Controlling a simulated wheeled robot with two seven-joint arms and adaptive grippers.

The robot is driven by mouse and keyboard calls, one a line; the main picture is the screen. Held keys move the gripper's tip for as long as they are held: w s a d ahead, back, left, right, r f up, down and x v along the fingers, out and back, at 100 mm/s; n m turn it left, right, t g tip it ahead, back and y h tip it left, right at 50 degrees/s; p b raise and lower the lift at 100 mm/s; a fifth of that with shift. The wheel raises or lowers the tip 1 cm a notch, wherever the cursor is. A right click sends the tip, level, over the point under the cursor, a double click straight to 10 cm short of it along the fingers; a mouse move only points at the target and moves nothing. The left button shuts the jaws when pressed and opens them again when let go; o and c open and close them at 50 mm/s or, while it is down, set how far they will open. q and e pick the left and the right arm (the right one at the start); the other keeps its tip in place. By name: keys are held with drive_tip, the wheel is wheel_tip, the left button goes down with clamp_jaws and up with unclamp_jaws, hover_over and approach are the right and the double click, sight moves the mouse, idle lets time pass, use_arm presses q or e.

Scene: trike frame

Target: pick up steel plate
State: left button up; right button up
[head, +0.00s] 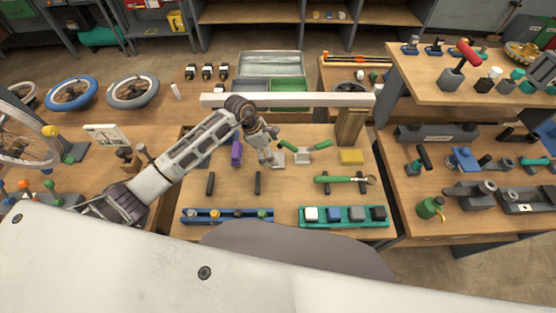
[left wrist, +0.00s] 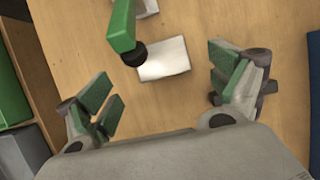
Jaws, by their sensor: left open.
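The steel plate (left wrist: 166,60) is a small, pale grey, flat rectangle lying on the wooden table. It also shows in the head view (head: 278,158), just right of my left gripper's tip. My left gripper (head: 267,157) points down over the table next to the plate. In the left wrist view the same gripper (left wrist: 165,88) has its two green-padded fingers wide apart, with nothing between them. The plate lies ahead of the gap between them, apart from both fingers. A green handle (left wrist: 122,25) with a black end covers the plate's upper left corner. My right gripper is not in view.
A pale beam (head: 310,100) on a wooden block (head: 350,127) spans the table's back. Near the plate are a purple item (head: 236,153), a yellow block (head: 351,157) and a green-handled tool (head: 335,179). Blue (head: 227,216) and green (head: 343,216) trays line the front edge.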

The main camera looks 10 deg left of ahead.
sight(278, 159)
use_arm(q)
drive_tip(key=shift+p+x, duration=0.4)
drive_tip(key=shift+x, duration=1.75)
drive_tip(key=shift+s+a, duration=0.1)
drive_tip(key=c, duration=1.4)
drive_tip(key=shift+r, duration=0.15)
drive_tip(key=shift+c, duration=0.2)
